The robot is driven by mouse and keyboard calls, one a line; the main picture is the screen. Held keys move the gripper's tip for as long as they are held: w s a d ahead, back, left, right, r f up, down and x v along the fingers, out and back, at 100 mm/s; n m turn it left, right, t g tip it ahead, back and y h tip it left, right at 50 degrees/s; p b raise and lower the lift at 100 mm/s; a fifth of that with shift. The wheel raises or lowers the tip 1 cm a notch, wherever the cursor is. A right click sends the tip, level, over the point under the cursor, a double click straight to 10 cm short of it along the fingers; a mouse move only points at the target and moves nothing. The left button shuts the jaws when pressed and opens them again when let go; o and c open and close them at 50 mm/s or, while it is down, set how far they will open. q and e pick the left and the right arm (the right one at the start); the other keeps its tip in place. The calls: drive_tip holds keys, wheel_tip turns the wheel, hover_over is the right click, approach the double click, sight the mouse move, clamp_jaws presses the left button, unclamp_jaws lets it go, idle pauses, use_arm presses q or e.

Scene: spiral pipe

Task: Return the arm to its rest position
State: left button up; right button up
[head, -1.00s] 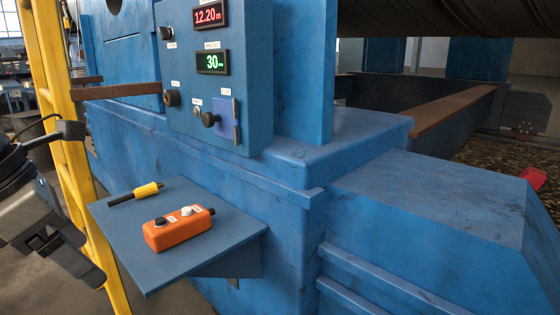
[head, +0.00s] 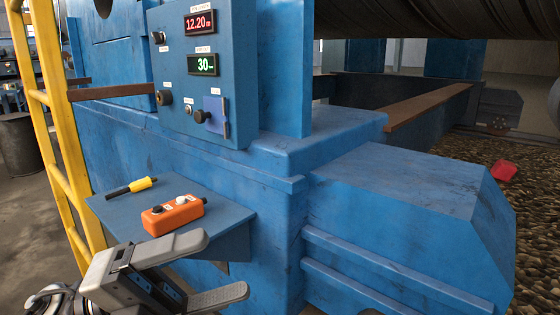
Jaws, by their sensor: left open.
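My left gripper (head: 222,268) shows at the bottom of the head view, coming in from the left. Its two grey fingers are spread apart and nothing is between them. In the picture, it lies in front of and below the blue shelf (head: 122,222), overlapping the shelf's front edge. Whether it touches the shelf cannot be told. Most of my left arm is outside the frame. My right gripper is not in view.
On the shelf lie an orange control box (head: 173,215) and a yellow-and-black marker (head: 131,187). A blue control panel (head: 245,95) stands above. A yellow ladder (head: 57,130) rises at the left. A red object (head: 504,170) lies on gravel at right.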

use_arm(q)
drive_tip(key=w+a+f+n+t+y, duration=0.3)
drive_tip(key=f+n+t+y, duration=0.5)
drive_tip(key=n, duration=0.6)
drive_tip(key=w+a+f+n+t+y, duration=0.35)
drive_tip(key=f+n+t+y, duration=0.2)
drive_tip(key=n+t, duration=0.6)
drive_tip(key=s+f+n+g+y, duration=0.2)
drive_tip(key=s+f+n+g, duration=0.3)
drive_tip(key=f, duration=0.5)
drive_tip(key=s+f+n+g+y, duration=0.3)
drive_tip(key=s+f+n+g, duration=0.2)
drive_tip(key=f, duration=0.6)
drive_tip(key=shift+s+d+f+p, duration=0.3)
drive_tip(key=shift+s, duration=0.35)
